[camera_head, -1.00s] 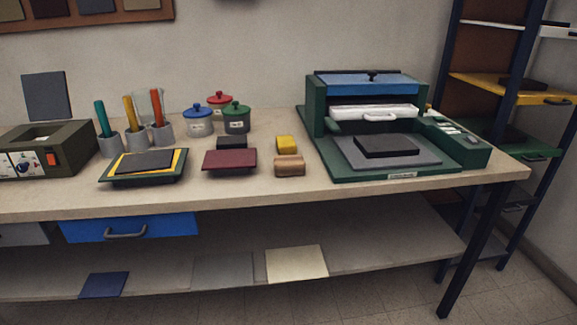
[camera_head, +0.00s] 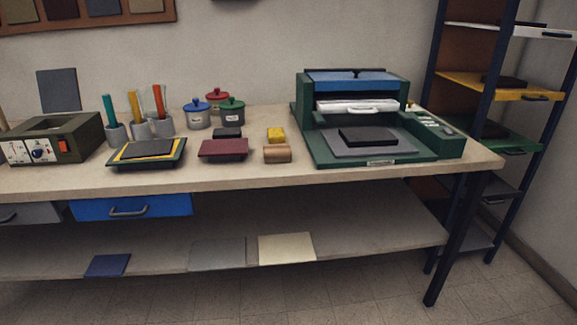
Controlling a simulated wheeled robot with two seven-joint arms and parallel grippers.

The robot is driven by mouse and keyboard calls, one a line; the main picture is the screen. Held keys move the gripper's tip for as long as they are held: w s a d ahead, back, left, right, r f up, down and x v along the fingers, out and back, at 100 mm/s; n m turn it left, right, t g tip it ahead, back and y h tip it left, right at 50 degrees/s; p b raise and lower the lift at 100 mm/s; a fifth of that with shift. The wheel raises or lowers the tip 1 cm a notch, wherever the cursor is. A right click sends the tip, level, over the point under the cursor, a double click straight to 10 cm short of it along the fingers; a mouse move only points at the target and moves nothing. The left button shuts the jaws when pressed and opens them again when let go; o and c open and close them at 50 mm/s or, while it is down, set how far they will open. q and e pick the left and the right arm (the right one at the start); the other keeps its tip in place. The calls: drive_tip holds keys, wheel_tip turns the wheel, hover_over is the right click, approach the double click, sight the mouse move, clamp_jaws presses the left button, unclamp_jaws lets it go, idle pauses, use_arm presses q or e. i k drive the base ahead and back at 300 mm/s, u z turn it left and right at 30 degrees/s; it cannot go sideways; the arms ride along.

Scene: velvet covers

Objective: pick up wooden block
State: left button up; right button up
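The wooden block (camera_head: 277,154) is a small light-brown piece with a rounded top. It lies near the front edge of the workbench (camera_head: 240,178), just in front of a yellow block (camera_head: 276,135). A dark red flat block (camera_head: 223,149) lies to its left, with a gap between them. The green press machine stands to its right. Nothing covers the wooden block. Neither of my grippers shows in the head view.
The green press (camera_head: 380,140) holds a black block on a grey plate. Left are a black block (camera_head: 227,133), lidded pots (camera_head: 231,112), a layered tray (camera_head: 147,153), tool cups (camera_head: 140,128) and a control box (camera_head: 50,138). A shelf rack (camera_head: 490,120) stands right.

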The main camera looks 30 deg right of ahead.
sight(273, 153)
drive_tip(key=z, duration=0.3)
drive_tip(key=i, duration=0.95)
drive_tip(key=u, duration=0.05)
